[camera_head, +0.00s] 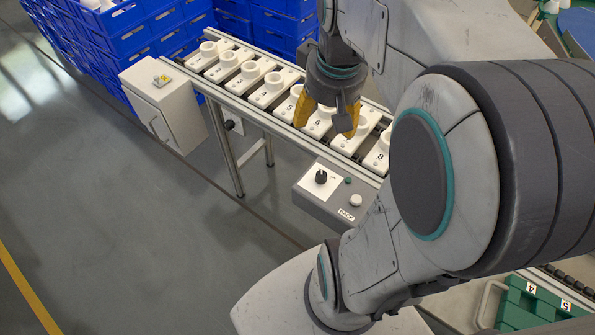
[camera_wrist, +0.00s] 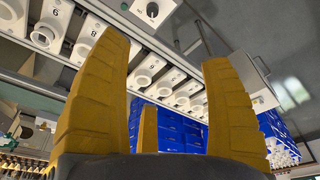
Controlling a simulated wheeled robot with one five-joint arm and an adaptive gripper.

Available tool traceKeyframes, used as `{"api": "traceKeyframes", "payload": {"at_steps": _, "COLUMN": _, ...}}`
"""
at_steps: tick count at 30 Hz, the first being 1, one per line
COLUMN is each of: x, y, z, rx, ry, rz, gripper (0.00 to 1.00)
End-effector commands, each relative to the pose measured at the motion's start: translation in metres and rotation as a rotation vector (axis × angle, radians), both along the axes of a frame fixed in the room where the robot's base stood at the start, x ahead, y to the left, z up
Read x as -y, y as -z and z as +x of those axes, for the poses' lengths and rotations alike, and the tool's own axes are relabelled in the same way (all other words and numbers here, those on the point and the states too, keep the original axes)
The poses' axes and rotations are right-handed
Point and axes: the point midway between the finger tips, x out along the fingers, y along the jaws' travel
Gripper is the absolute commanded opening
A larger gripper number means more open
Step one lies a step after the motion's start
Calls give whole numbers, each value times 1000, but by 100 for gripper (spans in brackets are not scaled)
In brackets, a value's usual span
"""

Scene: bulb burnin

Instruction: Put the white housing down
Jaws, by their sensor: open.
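Several white housings, each a flat base with a round white socket, sit in a numbered row on the rack (camera_head: 229,100). One housing (camera_head: 270,88) lies left of my gripper; another (camera_head: 353,130) is partly hidden by it. My gripper (camera_head: 328,117) has yellow fingers spread apart, above the row near the one marked 6 (camera_head: 319,120). In the wrist view my gripper (camera_wrist: 163,55) is open, with no housing held between its fingers. I cannot tell which housing the task means.
A grey control box (camera_head: 335,196) with a black knob stands at the rack's front. A white cabinet (camera_head: 165,105) stands at its left end. Blue crates (camera_head: 160,28) are stacked behind. A green tray (camera_head: 530,300) is at lower right. The floor at left is clear.

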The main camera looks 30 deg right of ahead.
Motion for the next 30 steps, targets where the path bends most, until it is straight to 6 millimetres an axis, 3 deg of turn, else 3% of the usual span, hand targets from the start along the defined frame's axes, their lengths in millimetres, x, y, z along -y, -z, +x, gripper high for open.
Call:
{"api": "traceKeyframes", "payload": {"at_steps": 1, "x": -25, "y": 2, "z": -9, "rx": 19, "ry": -50, "rz": -1, "gripper": 72}}
{"api": "traceKeyframes", "payload": {"at_steps": 3, "x": -49, "y": 6, "z": -21, "rx": 38, "ry": -95, "rz": 4, "gripper": 72}}
{"api": "traceKeyframes", "payload": {"at_steps": 10, "x": -94, "y": 22, "z": -55, "rx": 79, "ry": -200, "rz": 22, "gripper": 72}}
{"api": "traceKeyframes", "payload": {"at_steps": 17, "x": -107, "y": 29, "z": -68, "rx": 93, "ry": -234, "rz": 32, "gripper": 72}}
{"api": "traceKeyframes", "payload": {"at_steps": 30, "x": -107, "y": 29, "z": -68, "rx": 93, "ry": -235, "rz": 31, "gripper": 72}}
